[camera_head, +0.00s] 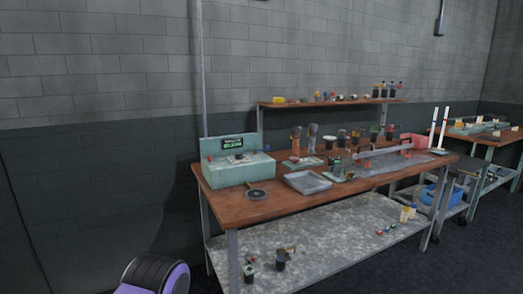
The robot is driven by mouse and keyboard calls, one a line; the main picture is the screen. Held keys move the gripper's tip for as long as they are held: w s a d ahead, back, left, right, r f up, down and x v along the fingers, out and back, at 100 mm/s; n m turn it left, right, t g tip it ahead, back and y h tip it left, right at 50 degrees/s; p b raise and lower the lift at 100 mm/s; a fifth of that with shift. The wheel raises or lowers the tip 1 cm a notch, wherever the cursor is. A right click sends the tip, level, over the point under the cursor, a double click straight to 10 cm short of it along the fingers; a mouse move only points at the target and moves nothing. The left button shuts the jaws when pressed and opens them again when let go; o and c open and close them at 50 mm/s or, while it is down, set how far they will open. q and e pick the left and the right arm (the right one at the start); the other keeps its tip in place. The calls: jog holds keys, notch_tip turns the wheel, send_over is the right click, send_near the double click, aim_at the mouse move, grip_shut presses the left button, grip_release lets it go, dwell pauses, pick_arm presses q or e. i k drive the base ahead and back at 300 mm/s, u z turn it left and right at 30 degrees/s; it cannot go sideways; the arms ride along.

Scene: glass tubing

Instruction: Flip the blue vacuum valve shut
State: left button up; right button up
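The blue vacuum valve cannot be made out at this distance; the parts on the wooden workbench (234,207) are too small to tell. A pale green machine (237,172) with a lit screen stands at the bench's left end. Two dark-topped tools with orange lower parts (296,143) stand upright behind a grey tray (306,183). A long grey plate (385,171) with orange-ended parts lies on the bench's right half. Neither of my grippers is in view.
A raised shelf (335,102) with several small items runs behind the bench. The metal lower shelf (330,245) holds a few small things. Two white upright rods (440,130) stand at the right end. A second bench (490,133) is farther right. Dark floor shows in front.

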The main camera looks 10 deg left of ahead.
aim_at(255, 151)
jog(key=z, duration=1.35)
jog(key=i, duration=0.95)
jog(key=u, duration=1.8)
